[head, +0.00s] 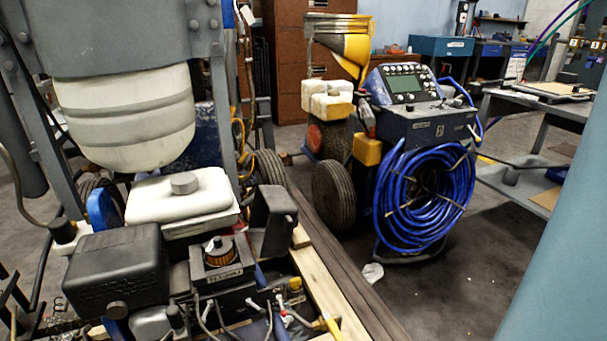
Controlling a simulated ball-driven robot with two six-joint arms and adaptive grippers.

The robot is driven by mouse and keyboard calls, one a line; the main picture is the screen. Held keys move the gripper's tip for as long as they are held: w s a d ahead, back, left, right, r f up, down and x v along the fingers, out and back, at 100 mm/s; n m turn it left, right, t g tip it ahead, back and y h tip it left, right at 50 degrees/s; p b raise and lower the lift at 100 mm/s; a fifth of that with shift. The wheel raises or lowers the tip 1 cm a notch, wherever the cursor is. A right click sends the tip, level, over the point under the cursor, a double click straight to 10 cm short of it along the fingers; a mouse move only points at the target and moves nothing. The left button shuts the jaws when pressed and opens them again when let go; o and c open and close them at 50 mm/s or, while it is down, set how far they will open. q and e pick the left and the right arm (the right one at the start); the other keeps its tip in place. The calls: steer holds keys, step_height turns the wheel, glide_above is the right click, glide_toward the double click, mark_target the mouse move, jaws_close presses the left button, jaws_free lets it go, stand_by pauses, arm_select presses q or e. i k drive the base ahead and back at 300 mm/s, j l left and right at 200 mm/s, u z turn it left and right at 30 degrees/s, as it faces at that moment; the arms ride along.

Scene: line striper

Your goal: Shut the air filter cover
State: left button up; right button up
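The air filter cover (273,222) is a dark grey, box-shaped lid on the line striper's engine, left of the picture's middle. It stands open, tipped up on the right side of the filter housing (218,273). The orange, round air filter (220,254) shows uncovered in the housing, with a small knob on top. The cover's hinge is too dark to make out. Neither of my grippers is in view.
A white fuel tank (180,198) sits behind the filter, and a black box (117,270) stands to its left. Hoses and fittings lie in front. Wooden planks (335,285) run along the right. A second machine with a blue hose coil (425,195) stands farther back.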

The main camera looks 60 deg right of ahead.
mark_target(274, 214)
steer(key=z, duration=1.5)
steer(key=k+j+u, duration=0.15)
steer(key=u, duration=0.2)
steer(key=k, duration=0.1)
